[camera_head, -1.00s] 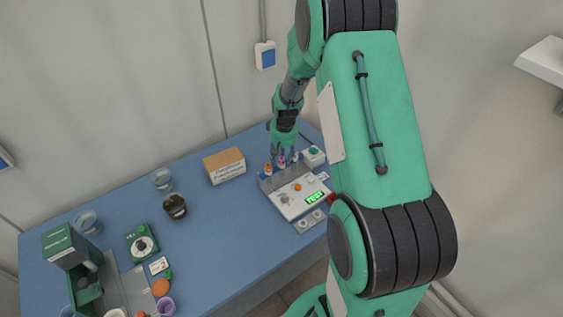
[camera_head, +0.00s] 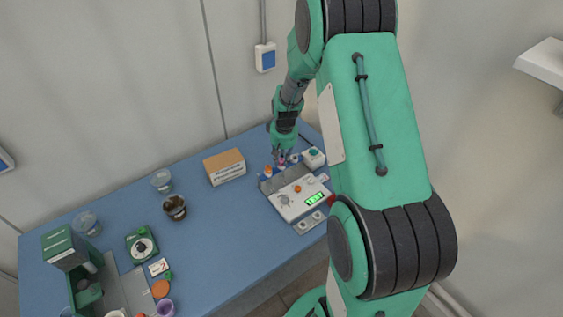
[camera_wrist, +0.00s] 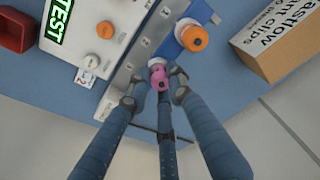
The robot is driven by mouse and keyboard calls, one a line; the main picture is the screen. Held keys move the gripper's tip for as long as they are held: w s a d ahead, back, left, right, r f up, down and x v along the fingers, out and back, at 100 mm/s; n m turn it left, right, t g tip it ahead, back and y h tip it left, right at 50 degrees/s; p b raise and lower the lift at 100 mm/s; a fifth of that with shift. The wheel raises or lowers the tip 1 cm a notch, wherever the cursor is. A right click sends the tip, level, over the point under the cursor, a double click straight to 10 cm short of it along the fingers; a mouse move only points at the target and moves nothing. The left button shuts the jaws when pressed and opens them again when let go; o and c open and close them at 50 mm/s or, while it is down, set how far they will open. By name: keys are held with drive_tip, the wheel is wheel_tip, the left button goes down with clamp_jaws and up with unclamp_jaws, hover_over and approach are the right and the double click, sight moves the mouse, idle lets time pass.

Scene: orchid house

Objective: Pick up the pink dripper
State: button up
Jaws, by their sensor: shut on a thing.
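The pink dripper (camera_wrist: 159,77) stands at the rack edge of the white tester (camera_wrist: 118,30), seen from above in the wrist view. My gripper (camera_wrist: 156,84) has its fingers closed around it, with the pink cap showing between the fingertips. In the head view my gripper (camera_head: 281,152) is down at the back of the tester (camera_head: 299,196), and the dripper is mostly hidden by the fingers. I cannot tell whether the dripper is clear of its seat.
An orange dripper (camera_wrist: 193,38) stands close beside the pink one. A cardboard box (camera_head: 224,166) is left of the tester. Cups, a green device (camera_head: 142,244) and other items stand on the blue table's left part.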

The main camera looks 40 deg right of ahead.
sight(282, 160)
drive_tip(key=shift+r, duration=0.1)
drive_tip(key=shift+r, duration=0.45)
drive_tip(key=shift+s+a+r+p, duration=0.1)
drive_tip(key=shift+s+r+p, duration=0.05)
drive_tip(key=shift+r, duration=0.5)
drive_tip(key=shift+s+r+p, duration=0.15)
drive_tip(key=shift+r, duration=0.45)
drive_tip(key=s+a, duration=0.3)
drive_tip(key=s, duration=0.4)
drive_tip(key=s+a+r, duration=0.1)
drive_tip(key=s+a, duration=0.1)
drive_tip(key=s, duration=0.5)
drive_tip(key=shift+a+r+p, duration=0.2)
drive_tip(key=shift+a+p, duration=0.2)
drive_tip(key=shift+p, duration=0.05)
